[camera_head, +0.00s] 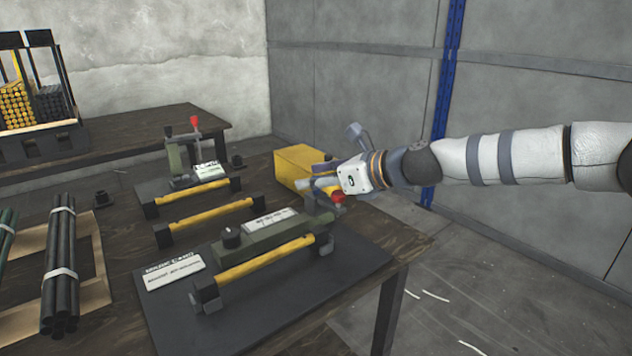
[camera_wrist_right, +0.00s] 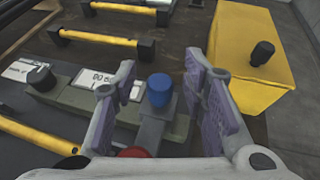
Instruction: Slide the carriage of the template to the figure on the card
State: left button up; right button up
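The template (camera_head: 225,255) is a long green-grey base on a dark mat. It carries a black knob (camera_head: 232,237) and a white scale plate (camera_head: 270,220) with dark figures. In the right wrist view, a grey piece with a blue knob (camera_wrist_right: 160,90), apparently the carriage, is at the template's right end. A white printed card (camera_head: 175,272) lies on the mat left of the template; its figure is unreadable. My right gripper (camera_head: 322,183) is open. In the wrist view its fingers (camera_wrist_right: 160,65) stand either side of the blue knob, with gaps. My left gripper is out of view.
A red knob (camera_head: 338,197) is close by the right gripper. A yellow box (camera_head: 298,165) stands just behind it. Yellow bars (camera_head: 210,220) on black end blocks lie in front of and behind the template. Black rods (camera_head: 62,260) lie at left. The table's right edge is near.

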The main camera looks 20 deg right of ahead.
aim_at(280, 227)
jog(key=shift+c, duration=0.5)
